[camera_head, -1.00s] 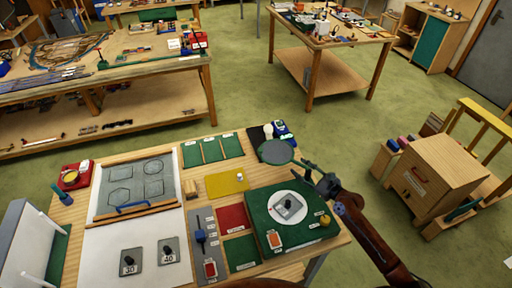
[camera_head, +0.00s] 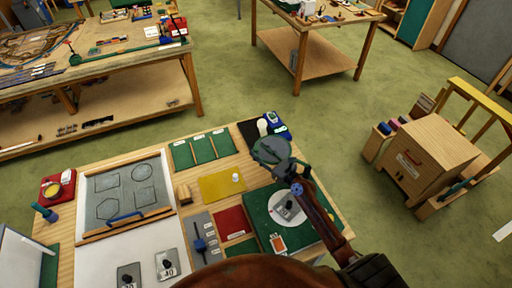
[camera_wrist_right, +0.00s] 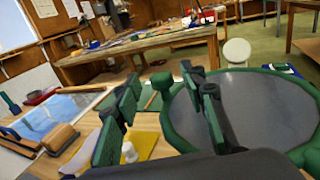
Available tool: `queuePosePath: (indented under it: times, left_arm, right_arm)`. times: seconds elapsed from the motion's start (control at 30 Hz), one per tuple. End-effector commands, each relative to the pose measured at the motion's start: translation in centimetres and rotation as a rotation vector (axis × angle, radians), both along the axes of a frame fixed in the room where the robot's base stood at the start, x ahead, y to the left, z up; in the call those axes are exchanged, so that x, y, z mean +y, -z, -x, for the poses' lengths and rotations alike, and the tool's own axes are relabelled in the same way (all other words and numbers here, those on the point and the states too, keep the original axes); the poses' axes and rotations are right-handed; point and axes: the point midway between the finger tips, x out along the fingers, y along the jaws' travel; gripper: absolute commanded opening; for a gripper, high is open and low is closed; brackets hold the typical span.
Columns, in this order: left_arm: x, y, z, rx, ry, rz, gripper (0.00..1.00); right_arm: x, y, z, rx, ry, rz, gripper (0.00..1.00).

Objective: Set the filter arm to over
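The filter arm's round grey disc with a green rim (camera_head: 268,150) is at the back of the green box (camera_head: 262,203), off to the side of the white circle (camera_head: 283,198) on the box's top. In the right wrist view the disc (camera_wrist_right: 262,108) is large at the right. My right gripper (camera_head: 287,170) is at the disc's near right edge. In the wrist view its fingers (camera_wrist_right: 160,115) are apart, with the rim's left edge showing between and behind them. I cannot tell whether they touch it. The filter arm's pivot is not clear. My left gripper is not in view.
A white round-topped thing (camera_head: 262,125) and a blue device (camera_head: 276,126) stand just behind the disc. A yellow sheet (camera_head: 222,185) and green cards (camera_head: 204,150) lie left of it. A wooden cabinet (camera_head: 420,160) stands on the floor at right.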

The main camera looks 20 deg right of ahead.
Motion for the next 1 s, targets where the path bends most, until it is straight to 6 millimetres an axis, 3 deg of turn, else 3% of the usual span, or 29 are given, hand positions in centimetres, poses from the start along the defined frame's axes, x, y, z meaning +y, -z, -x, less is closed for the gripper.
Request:
queuePosePath:
  times: [0.2, 0.4, 0.57, 1.0]
  left_arm:
    - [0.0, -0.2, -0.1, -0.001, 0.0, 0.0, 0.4]
    - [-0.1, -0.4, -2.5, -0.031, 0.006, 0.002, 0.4]
    - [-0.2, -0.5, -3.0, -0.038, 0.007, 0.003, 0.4]
    - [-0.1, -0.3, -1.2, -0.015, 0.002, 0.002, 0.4]
  right_arm:
    - [0.6, 0.0, -2.3, 0.0, 0.002, 0.0, 0.38]
    - [0.7, 0.1, -2.7, 0.001, 0.003, 0.0, 0.38]
    - [0.6, 0.1, -2.6, 0.001, 0.004, 0.0, 0.38]
    - [0.5, 0.1, -2.6, 0.001, 0.005, 0.001, 0.07]
